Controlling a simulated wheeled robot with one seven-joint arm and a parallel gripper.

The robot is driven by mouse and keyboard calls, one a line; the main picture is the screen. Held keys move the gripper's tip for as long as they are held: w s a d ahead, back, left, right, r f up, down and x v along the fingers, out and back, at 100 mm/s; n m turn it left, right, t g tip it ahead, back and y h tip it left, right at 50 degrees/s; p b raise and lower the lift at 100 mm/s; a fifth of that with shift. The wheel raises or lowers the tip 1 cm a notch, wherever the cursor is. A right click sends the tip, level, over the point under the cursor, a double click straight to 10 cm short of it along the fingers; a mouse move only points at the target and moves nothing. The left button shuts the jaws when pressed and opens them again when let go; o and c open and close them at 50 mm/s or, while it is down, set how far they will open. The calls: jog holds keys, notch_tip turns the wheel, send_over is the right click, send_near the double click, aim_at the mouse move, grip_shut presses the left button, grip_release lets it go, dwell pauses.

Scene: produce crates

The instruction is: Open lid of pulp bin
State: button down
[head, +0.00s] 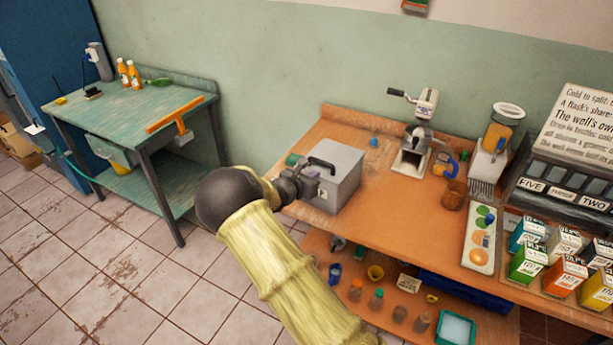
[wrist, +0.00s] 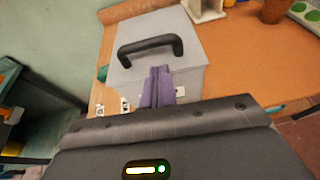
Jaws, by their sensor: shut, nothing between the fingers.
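The pulp bin (head: 343,188) is a grey box at the left end of the orange-brown counter, and it also shows in the wrist view (wrist: 192,55). Its lid lies flat and closed, with a black arched handle (wrist: 150,48) on top; the handle shows in the head view (head: 322,165) too. My gripper (wrist: 160,72) has purple fingers pressed together with nothing between them. They are at the near side of the bin, just below the lid's edge and handle. I cannot tell whether they touch the bin. In the head view my arm hides part of the bin's left side.
A press machine (head: 416,150), a brown cup (head: 454,194) and a palette tray (head: 480,240) stand right of the bin. Several cartons (head: 560,270) fill the right end. A green table (head: 130,110) stands left, with tiled floor between. A lower shelf holds jars.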

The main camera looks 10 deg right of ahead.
jog(key=p+x, duration=0.1)
jog(key=x, duration=0.3)
jog(key=shift+w+d, duration=0.1)
jog(key=shift+w, duration=0.05)
jog(key=shift+r, duration=0.15)
